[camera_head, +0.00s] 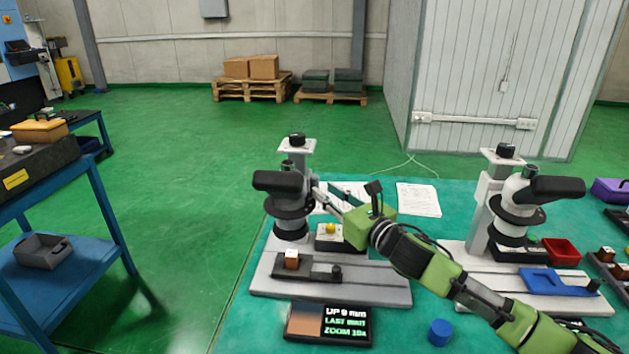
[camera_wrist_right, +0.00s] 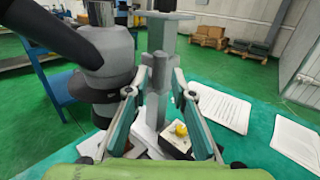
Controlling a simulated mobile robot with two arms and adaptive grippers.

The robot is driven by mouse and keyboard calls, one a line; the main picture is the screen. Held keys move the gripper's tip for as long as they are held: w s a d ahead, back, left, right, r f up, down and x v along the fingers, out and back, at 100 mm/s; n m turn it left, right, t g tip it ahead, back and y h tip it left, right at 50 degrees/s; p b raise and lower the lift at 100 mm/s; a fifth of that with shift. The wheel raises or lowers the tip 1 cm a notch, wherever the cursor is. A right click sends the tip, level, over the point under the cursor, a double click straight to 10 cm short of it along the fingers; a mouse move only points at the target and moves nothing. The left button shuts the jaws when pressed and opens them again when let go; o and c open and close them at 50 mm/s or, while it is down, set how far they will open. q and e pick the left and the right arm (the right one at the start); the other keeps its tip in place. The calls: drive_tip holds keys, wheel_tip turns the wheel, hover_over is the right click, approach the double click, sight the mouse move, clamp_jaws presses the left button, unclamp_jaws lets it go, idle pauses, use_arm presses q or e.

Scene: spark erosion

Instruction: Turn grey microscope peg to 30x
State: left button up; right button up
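The left microscope (camera_head: 290,205) has a dark eyepiece and a grey body, and stands on a light base plate. It fills the left of the right wrist view (camera_wrist_right: 105,55). My right gripper (camera_head: 328,198) reaches in from the right beside its body. In the wrist view the fingers (camera_wrist_right: 160,88) are apart, with grey microscope parts between or behind them. A small display (camera_head: 330,324) in front has a zoom line that seems to read 10x. My left gripper is not in view.
A second microscope (camera_head: 513,205) stands to the right. A blue cylinder (camera_head: 440,332) stands at the front. A blue cart (camera_head: 75,240) is at left, across open floor.

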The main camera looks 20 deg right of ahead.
sight(317, 186)
drive_tip(key=w, duration=0.4)
drive_tip(key=w+a+p, duration=0.1)
drive_tip(key=w, duration=0.1)
clamp_jaws()
